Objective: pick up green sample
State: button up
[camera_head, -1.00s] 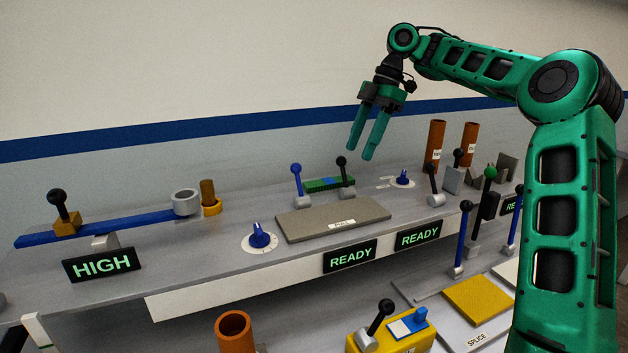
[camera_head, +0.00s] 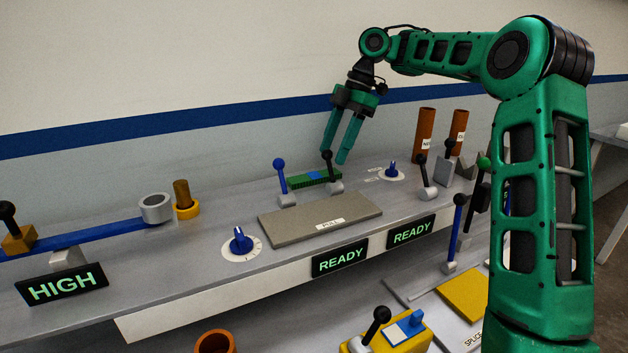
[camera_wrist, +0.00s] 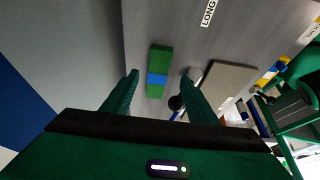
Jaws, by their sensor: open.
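The green sample (camera_head: 303,181) is a long green block with a blue band, lying on the grey bench behind two levers. In the wrist view the green sample (camera_wrist: 159,58) lies ahead of the fingers, near the middle between them. My gripper (camera_head: 335,156) is open and empty, pointing down above the bench at the right end of the sample. In the wrist view my gripper (camera_wrist: 158,80) shows its two green fingers spread apart. The black-knobbed lever (camera_head: 328,170) overlaps the sample's right end in the head view.
A blue lever (camera_head: 281,178) stands just in front of the sample. The black lever knob (camera_wrist: 176,102) shows close to the right finger. A grey plate (camera_head: 320,216) lies in front, and a blue dial (camera_head: 392,170) sits to the right. Two brown tubes (camera_head: 424,136) stand farther right.

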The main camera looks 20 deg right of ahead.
aim_at(323, 173)
jog(key=shift+x, duration=2.05)
jog(key=shift+w+a+f, duration=0.15)
jog(key=shift+a+f, duration=0.2)
jog(key=shift+f, duration=0.3)
jog(key=c, duration=1.1)
